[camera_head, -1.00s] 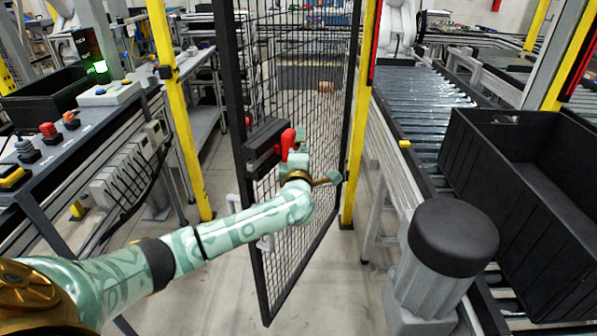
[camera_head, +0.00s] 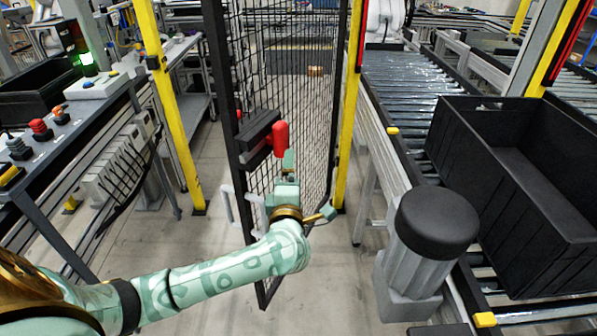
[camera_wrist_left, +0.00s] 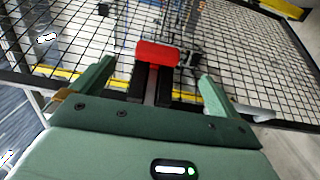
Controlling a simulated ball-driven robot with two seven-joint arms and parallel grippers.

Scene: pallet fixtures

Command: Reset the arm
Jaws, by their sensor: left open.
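My left arm comes in from the lower left in the head view. Its left gripper (camera_head: 287,162) is below the red handle (camera_head: 281,139) on the black latch box of the mesh gate (camera_head: 236,190). In the left wrist view my gripper (camera_wrist_left: 155,88) has its two green fingers spread wide. The red handle (camera_wrist_left: 157,53) shows ahead, between and beyond the fingers, with no visible contact. The gate stands partly swung open. My right gripper is not in view.
A roller conveyor (camera_head: 408,88) with a black crate (camera_head: 452,148) is at the right. A grey motor with a black cap (camera_head: 436,222) stands in front. A button bench (camera_head: 60,150) is at the left. Yellow posts (camera_head: 172,110) frame the gate opening. Floor lies between.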

